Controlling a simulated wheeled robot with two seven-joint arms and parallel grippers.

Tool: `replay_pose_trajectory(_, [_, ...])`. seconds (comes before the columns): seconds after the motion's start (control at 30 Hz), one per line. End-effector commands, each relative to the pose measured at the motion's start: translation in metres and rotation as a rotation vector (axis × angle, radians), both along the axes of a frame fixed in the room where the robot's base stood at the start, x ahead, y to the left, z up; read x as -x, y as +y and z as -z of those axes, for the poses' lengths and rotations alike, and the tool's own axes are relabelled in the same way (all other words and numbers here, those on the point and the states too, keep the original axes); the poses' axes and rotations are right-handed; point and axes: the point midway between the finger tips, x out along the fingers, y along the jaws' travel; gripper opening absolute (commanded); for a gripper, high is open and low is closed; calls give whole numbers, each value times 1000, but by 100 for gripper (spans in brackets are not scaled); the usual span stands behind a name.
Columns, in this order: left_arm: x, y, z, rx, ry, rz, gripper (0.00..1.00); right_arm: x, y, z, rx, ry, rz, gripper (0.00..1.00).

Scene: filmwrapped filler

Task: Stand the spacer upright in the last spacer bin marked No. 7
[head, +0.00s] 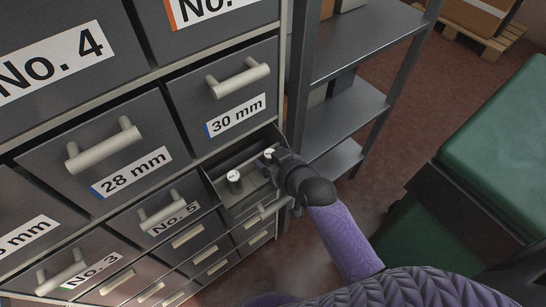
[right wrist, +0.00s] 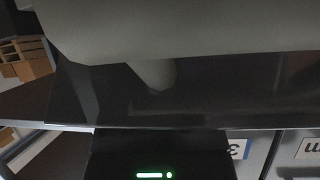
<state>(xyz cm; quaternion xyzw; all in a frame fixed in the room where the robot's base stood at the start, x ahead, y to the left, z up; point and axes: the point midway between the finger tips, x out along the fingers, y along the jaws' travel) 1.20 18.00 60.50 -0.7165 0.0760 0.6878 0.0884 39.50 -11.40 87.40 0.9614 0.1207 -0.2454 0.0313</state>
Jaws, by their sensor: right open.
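An open grey bin (head: 222,196) sticks out of the drawer cabinet, below the 30 mm drawer and to the right of No. 5. Its front label cannot be read, so I cannot tell whether it is No. 7. A short dark cylinder with a pale top, a spacer (head: 235,181), stands upright inside it. Another pale round top (head: 269,153) shows farther back, right beside my right gripper (head: 268,164). My right gripper is open at the bin's right side; its fingertips are hard to make out. In the right wrist view a large pale bar, seemingly a drawer handle (right wrist: 190,30), fills the top. My left gripper is out of view.
The closed 30 mm drawer (head: 227,95) and its handle (head: 238,80) lie just above the open bin. Metal shelving (head: 345,115) stands right of the cabinet. A green-topped dark unit (head: 505,150) is at the right. Red-brown floor lies between them.

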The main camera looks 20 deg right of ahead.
Motion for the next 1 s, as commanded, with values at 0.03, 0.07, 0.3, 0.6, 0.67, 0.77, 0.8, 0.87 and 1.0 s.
replay_pose_trajectory(0.03, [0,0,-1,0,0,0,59,0,0,-2,0,0,0,77])
replay_pose_trajectory(0.07, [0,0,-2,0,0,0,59,0,0,-4,0,-1,0,77])
replay_pose_trajectory(0.3, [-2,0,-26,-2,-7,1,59,42,-11,-30,2,0,0,77])
replay_pose_trajectory(0.6, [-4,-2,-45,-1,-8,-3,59,97,-25,-59,1,1,-1,77])
replay_pose_trajectory(0.67, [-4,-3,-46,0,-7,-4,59,100,-25,-60,0,0,-1,77])
replay_pose_trajectory(0.77, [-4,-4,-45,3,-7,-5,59,102,-26,-61,0,0,-1,77])
replay_pose_trajectory(0.8, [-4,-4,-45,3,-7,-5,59,103,-26,-58,0,5,0,77])
replay_pose_trajectory(0.87, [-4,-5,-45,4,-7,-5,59,107,-28,-40,8,47,10,77])
replay_pose_trajectory(1.0, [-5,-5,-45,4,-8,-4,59,156,-42,78,77,343,61,77])
